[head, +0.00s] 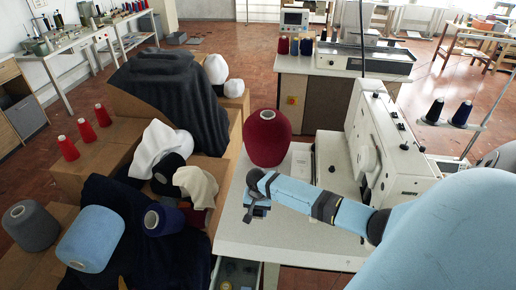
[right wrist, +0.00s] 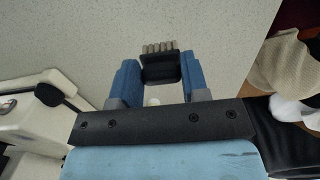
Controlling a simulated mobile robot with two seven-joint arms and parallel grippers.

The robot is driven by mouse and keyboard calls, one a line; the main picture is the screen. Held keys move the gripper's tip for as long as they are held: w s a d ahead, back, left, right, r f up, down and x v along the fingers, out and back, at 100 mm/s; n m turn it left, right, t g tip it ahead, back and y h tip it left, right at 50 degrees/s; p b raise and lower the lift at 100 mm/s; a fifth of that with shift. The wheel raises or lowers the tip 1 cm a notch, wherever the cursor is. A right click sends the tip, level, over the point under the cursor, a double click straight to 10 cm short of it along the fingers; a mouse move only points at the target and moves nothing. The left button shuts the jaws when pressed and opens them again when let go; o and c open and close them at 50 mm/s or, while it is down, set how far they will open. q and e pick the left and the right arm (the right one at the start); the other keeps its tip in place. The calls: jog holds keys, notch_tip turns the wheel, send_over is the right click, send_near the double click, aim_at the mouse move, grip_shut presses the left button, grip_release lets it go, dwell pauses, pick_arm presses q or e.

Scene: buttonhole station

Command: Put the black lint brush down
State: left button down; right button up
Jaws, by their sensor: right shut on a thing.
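The black lint brush (right wrist: 160,68) is between the two blue fingers of my right gripper (right wrist: 157,80) in the right wrist view. Its pale bristles point away from the gripper. The pale tabletop (right wrist: 230,40) shows behind it; I cannot tell whether the brush touches it. In the head view my right gripper (head: 257,203) is over the left part of the white sewing table (head: 270,238), in front of the dark red yarn cone (head: 267,140). The brush is hard to make out there. My left gripper is not in view.
A white sewing machine (head: 385,145) stands on the table at the right. Left of the table are boxes with a dark cloth (head: 172,95), white and cream cloths, and a blue cone (head: 92,238). The front of the tabletop looks clear.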

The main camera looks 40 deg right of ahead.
aim_at(258, 215)
notch_tip(258, 215, down, 4)
jog(key=b, duration=0.3)
jog(key=shift+b, duration=0.3)
jog(key=shift+r, duration=0.1)
jog(key=o, duration=0.8)
